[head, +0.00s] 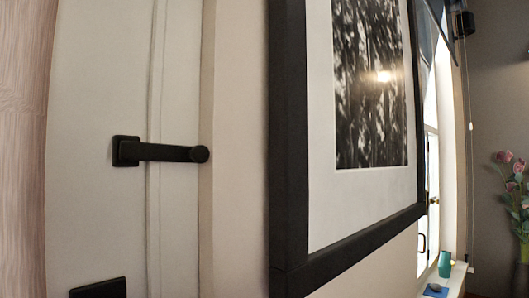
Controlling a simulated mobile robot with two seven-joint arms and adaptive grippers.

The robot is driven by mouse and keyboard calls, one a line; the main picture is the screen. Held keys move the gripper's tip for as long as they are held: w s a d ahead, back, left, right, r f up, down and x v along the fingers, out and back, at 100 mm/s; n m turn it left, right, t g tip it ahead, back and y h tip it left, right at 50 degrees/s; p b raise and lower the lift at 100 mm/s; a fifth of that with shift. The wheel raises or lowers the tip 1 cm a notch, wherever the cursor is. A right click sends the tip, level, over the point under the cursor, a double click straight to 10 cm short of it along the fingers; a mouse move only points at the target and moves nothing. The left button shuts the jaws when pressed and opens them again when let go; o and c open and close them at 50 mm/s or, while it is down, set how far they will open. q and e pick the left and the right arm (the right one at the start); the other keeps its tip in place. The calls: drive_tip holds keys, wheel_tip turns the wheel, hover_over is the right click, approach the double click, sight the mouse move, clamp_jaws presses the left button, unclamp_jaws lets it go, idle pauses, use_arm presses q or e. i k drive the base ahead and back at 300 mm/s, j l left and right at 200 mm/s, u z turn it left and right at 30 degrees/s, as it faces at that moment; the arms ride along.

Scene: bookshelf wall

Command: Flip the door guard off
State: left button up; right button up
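A black door fitting (160,151) is on the pale door at the left. It has a square plate on its left and a horizontal bar reaching right to a round end. The bar crosses the raised vertical strip of the door and ends near its right edge. I cannot tell for sure whether this is the door guard or a handle. A second black fitting (98,289) lies below it, cut off by the bottom edge. Neither of my grippers is in view.
A large black-framed picture (290,150) hangs on the wall right of the door. Further right are a window (432,180), a sill with a teal cup (445,263) and a blue item (436,290), and pink flowers (512,180) at the right edge.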

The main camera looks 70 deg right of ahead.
sight(130, 150)
drive_tip(key=z, duration=1.4)
